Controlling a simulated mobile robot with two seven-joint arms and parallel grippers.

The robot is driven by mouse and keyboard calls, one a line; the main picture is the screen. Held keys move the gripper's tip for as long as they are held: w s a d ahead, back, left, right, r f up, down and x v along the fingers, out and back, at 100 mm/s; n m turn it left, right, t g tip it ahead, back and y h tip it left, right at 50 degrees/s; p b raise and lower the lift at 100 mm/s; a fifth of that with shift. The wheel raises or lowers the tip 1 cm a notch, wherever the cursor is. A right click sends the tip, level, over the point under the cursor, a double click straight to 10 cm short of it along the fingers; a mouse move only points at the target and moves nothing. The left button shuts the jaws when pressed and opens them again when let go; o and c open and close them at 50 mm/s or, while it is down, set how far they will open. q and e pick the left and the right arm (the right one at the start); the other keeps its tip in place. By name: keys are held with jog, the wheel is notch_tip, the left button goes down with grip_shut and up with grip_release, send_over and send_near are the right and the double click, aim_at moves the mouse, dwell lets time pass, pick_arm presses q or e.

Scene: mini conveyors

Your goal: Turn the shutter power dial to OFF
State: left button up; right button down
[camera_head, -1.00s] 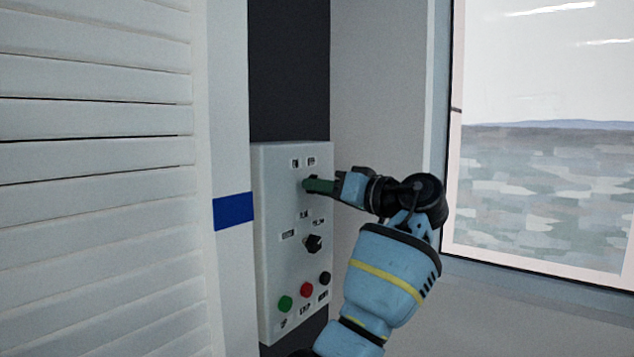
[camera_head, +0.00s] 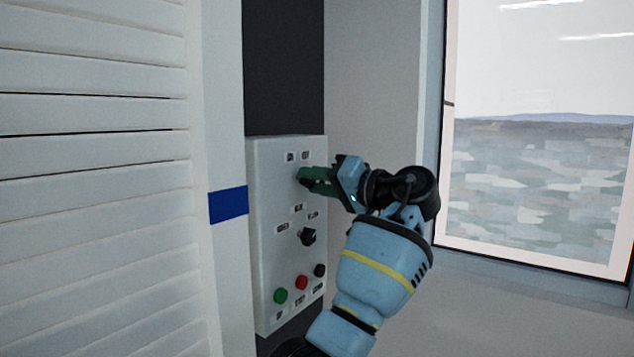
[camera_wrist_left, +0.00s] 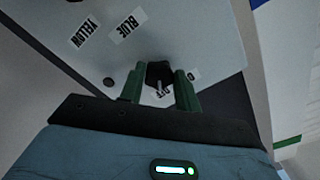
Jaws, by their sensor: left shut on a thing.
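The shutter power dial (camera_wrist_left: 160,74) is a small black knob on the upper part of a pale control panel (camera_head: 262,235). In the left wrist view it sits between the green fingers of my left gripper (camera_wrist_left: 161,80), which is shut on it. A light mark on the knob points roughly toward the label reading OFF (camera_wrist_left: 167,93), partly hidden by a finger. In the head view my left gripper (camera_head: 304,177) reaches the panel from the right, tilted, and covers the dial. My right gripper is not in view.
Below is a second black dial (camera_head: 307,237), with YELLOW (camera_wrist_left: 85,33) and BLUE (camera_wrist_left: 128,25) labels in the wrist view. Green (camera_head: 280,296), red (camera_head: 301,283) and black (camera_head: 320,270) buttons line the panel's bottom. A white slatted shutter (camera_head: 90,200) stands left, a window (camera_head: 540,150) right.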

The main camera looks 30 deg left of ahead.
pick_arm(q)
jog(key=o, duration=1)
jog(key=shift+c, duration=0.2)
jog(key=shift+d+f, duration=0.1)
jog(key=shift+d, duration=0.45)
jog(key=d+b, duration=0.1)
jog(key=d, duration=0.5)
jog(key=shift+s+d, duration=0.3)
jog(key=shift+d, duration=0.1)
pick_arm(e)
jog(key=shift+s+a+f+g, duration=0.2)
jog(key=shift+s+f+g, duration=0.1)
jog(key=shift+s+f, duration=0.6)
